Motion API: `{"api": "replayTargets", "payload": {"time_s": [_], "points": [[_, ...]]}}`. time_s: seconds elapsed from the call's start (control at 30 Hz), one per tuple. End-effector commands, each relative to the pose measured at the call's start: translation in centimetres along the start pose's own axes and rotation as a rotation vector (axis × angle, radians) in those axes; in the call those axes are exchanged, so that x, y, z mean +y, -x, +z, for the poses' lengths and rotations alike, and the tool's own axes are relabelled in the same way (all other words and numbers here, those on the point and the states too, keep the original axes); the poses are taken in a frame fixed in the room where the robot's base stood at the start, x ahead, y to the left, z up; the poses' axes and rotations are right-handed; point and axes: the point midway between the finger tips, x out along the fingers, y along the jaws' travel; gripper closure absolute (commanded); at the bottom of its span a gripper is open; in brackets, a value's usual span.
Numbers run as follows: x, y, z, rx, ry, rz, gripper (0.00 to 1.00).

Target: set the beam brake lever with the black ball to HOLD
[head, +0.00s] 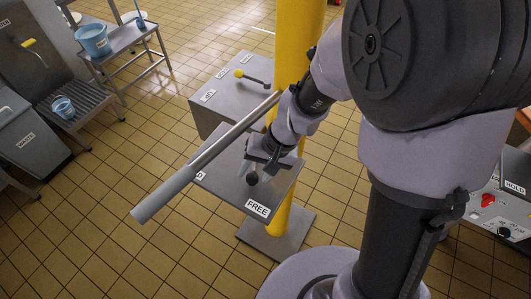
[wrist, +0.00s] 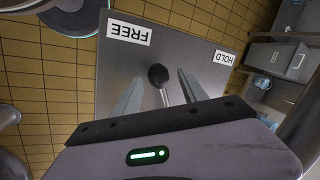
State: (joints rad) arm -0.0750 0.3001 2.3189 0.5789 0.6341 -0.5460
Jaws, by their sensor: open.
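The beam brake lever with the black ball (wrist: 158,75) stands on a grey metal box (wrist: 185,40) in the wrist view. The box bears a FREE label (wrist: 129,33) on one side and a HOLD label (wrist: 223,57) on the other. The ball is nearer FREE than HOLD. In the head view the ball (head: 252,179) shows just below my gripper (head: 257,168), and the FREE label (head: 258,207) is at the box's near edge. My gripper (wrist: 158,92) is open, its fingers on either side of the lever, apparently not touching it.
A long metal bar with a grey grip (head: 162,194) slants past my wrist over the box. A yellow post (head: 298,45) rises behind. Another box with a yellow-knobbed lever (head: 239,73) stands beyond. At right is a panel with a red knob (head: 487,200). Tiled floor is open at left.

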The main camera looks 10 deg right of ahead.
Motion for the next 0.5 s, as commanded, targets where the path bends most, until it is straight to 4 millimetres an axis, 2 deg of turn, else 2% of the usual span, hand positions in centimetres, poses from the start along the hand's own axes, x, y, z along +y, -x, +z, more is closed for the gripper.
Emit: {"api": "replayTargets", "payload": {"time_s": [0.03, 0.3, 0.4, 0.5], "points": [[-0.2, 1.7, -0.1, 0.004, 0.000, 0.000, 0.50], [-0.2, 10.1, -0.1, 0.006, -0.001, 0.000, 0.50], [-0.2, 12.8, -0.1, 0.004, -0.002, 0.000, 0.50], [-0.1, 14.6, -0.1, 0.004, -0.002, 0.000, 0.50]]}}
